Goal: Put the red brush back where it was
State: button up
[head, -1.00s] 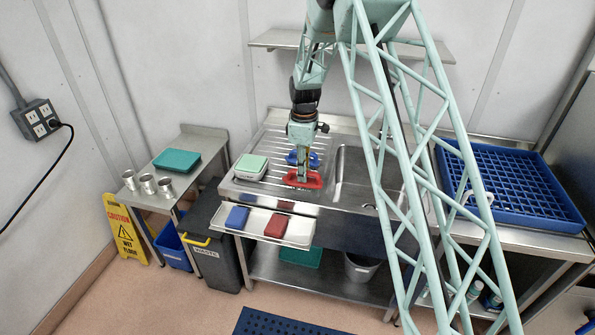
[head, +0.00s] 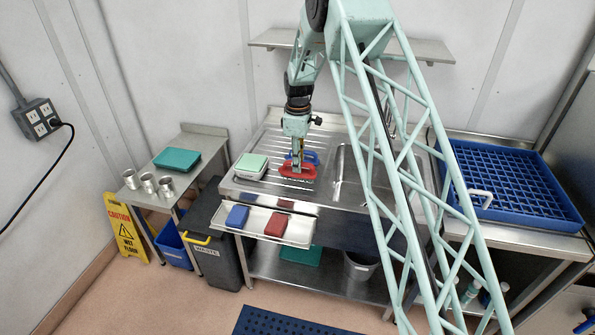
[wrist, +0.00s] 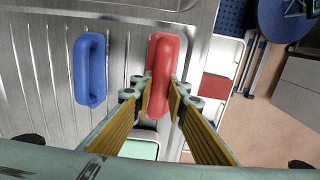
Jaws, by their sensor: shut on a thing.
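The red brush (head: 297,170) is in my gripper (head: 297,168), over the front part of the steel drainboard, left of the sink basin. In the wrist view the red brush (wrist: 162,72) lies between the two yellow-padded fingertips of my gripper (wrist: 162,90), which are shut on its handle. A blue brush (head: 303,157) lies on the ribbed drainboard just behind it; the blue brush (wrist: 90,68) is beside the red one, apart from it, in the wrist view. Whether the red brush touches the drainboard is unclear.
The sink basin (head: 350,175) is to the right. A wall shelf (head: 420,48) is above.

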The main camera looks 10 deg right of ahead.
jog(key=shift+w, duration=0.2)
jog(key=shift+w+f, duration=0.1)
jog(key=shift+f, duration=0.15)
jog(key=shift+f+p, duration=0.3)
jog(key=shift+f, duration=1.25)
jog(key=o, duration=0.8)
jog(key=shift+f, duration=0.1)
notch_tip(320, 180, up, 12)
jog(key=shift+f+b, duration=0.1)
jog(key=shift+b, duration=0.3)
jog(key=shift+r, duration=0.2)
